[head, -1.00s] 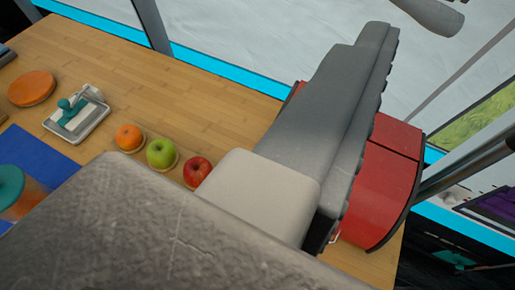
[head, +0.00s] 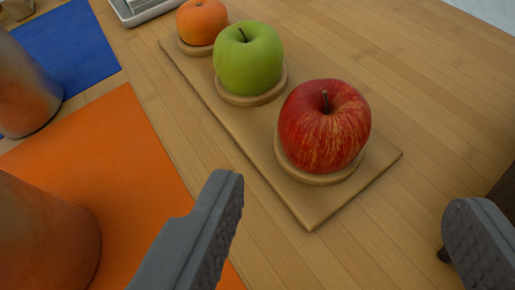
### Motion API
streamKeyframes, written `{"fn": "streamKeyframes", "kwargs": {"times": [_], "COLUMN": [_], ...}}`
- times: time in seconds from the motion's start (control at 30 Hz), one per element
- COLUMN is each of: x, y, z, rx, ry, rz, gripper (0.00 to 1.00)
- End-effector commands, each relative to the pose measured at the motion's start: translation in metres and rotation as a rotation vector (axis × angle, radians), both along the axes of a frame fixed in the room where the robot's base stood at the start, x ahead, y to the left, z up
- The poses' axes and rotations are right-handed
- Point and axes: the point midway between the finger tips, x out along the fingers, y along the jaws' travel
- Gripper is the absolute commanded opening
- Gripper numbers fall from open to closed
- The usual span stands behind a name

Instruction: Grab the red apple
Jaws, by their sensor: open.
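The red apple (head: 325,128) sits on a round wooden ring at the near right end of a wooden board (head: 375,165). It is upright, with its stem on top. My gripper (head: 343,220) is open and empty, with one grey finger at lower left and the other at the right edge. In the picture the apple lies above the gap between the fingers, and neither finger touches it.
A green apple (head: 248,58) and an orange (head: 202,22) sit in line on the same board. An orange mat (head: 130,140) and a blue mat (head: 72,45) lie left, with cup-like objects (head: 35,235) on them. Bare table lies right of the board.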

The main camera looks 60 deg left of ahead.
Motion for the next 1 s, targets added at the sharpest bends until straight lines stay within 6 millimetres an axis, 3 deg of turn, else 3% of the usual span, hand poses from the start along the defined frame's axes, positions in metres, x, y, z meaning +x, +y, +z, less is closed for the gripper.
{"fn": "streamKeyframes", "kwargs": {"times": [0.27,0.53,1.0], "x": [0.018,0.049,0.073], "y": [0.018,0.047,0.073], "z": [-0.017,-0.038,-0.061], "rx": [-0.002,-0.002,-0.001], "ry": [-0.001,-0.003,-0.004], "rz": [0.002,0.002,0.002], "gripper": [0.66,0.66,0.66]}}
